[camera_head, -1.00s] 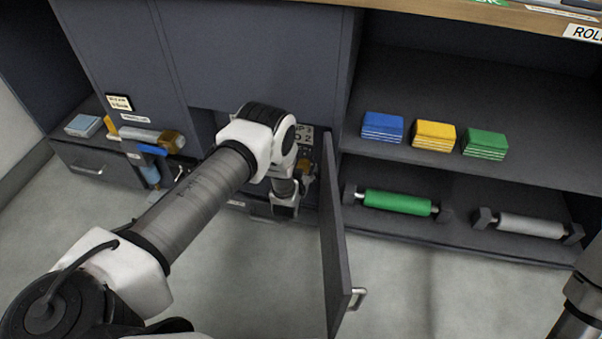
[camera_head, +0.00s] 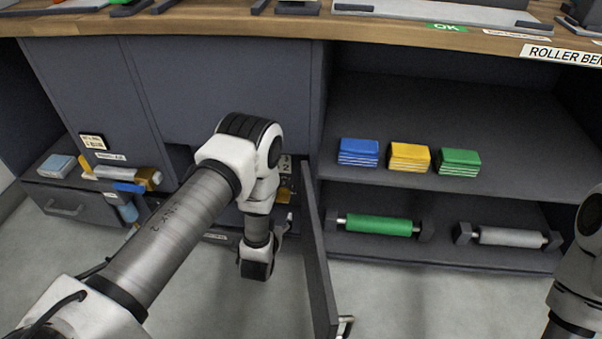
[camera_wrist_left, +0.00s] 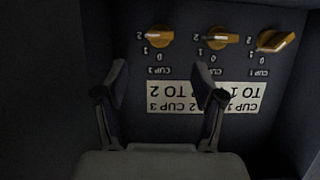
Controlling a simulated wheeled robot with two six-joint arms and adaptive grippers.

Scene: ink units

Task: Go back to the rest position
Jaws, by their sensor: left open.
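My left arm reaches from the lower left to an open compartment in the dark cabinet. Its gripper (camera_head: 284,222) is mostly hidden behind the wrist in the head view. In the left wrist view my left gripper (camera_wrist_left: 161,80) is open, with nothing between its fingers. Beyond it is a dark panel with three orange knobs: left (camera_wrist_left: 158,37), middle (camera_wrist_left: 216,38) and right (camera_wrist_left: 277,40). The right knob is turned at a slant. A white label (camera_wrist_left: 170,98) reads upside down below them. My right arm shows at the right edge; its gripper is out of view.
The open cabinet door (camera_head: 318,255) stands close to the right of my left arm. Blue (camera_head: 358,152), yellow (camera_head: 409,157) and green (camera_head: 459,161) blocks sit on the shelf. Green (camera_head: 378,225) and grey (camera_head: 510,237) rollers lie below. A wooden worktop (camera_head: 400,30) runs above.

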